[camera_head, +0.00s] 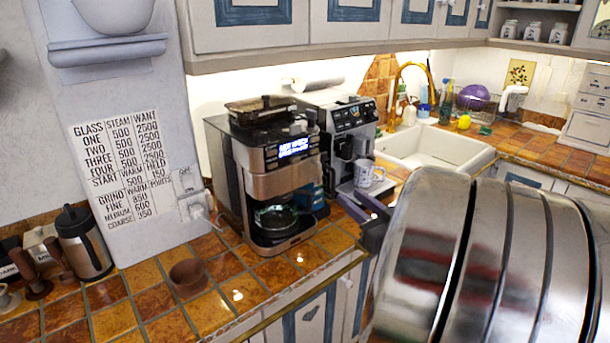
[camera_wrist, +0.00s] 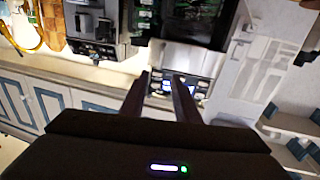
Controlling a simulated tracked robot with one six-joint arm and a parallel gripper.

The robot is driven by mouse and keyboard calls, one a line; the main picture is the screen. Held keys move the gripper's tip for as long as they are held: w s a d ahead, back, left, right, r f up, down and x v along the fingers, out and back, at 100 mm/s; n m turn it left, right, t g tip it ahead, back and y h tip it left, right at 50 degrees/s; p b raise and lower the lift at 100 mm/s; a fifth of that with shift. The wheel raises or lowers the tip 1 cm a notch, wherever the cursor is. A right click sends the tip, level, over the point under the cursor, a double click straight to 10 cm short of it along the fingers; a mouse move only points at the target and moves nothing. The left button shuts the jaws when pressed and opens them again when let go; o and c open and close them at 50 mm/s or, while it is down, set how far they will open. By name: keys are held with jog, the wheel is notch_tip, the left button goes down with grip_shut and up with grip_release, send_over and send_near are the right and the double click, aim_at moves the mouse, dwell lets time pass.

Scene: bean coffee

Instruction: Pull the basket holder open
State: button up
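The coffee machine (camera_head: 240,175) stands on the tiled counter with a lit display. Its silver front section (camera_head: 285,180), which looks like the closed basket holder, sits below the display and above a glass carafe (camera_head: 275,217). In the wrist view the machine appears upside down, with the silver front (camera_wrist: 185,60) beyond my fingertips. My gripper (camera_head: 366,213) is to the right of the machine, in front of the counter edge. In the wrist view my gripper (camera_wrist: 164,77) has its two fingers apart with nothing between them. It appears clear of the machine.
A second coffee machine (camera_head: 345,125) with a patterned mug (camera_head: 368,174) stands to the right, near the sink (camera_head: 435,148). A brown cup (camera_head: 188,278) and a steel jug (camera_head: 84,245) are on the counter at left. My arm covers the lower right.

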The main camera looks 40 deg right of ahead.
aim_at(321, 173)
jog(key=w, duration=0.4)
jog(key=w+d, duration=0.1)
jog(key=w, duration=0.4)
jog(key=w+d, duration=0.1)
jog(key=w, duration=0.3)
jog(key=shift+w+d, duration=0.15)
jog(key=shift+w, duration=0.2)
grip_shut()
dwell(0.6)
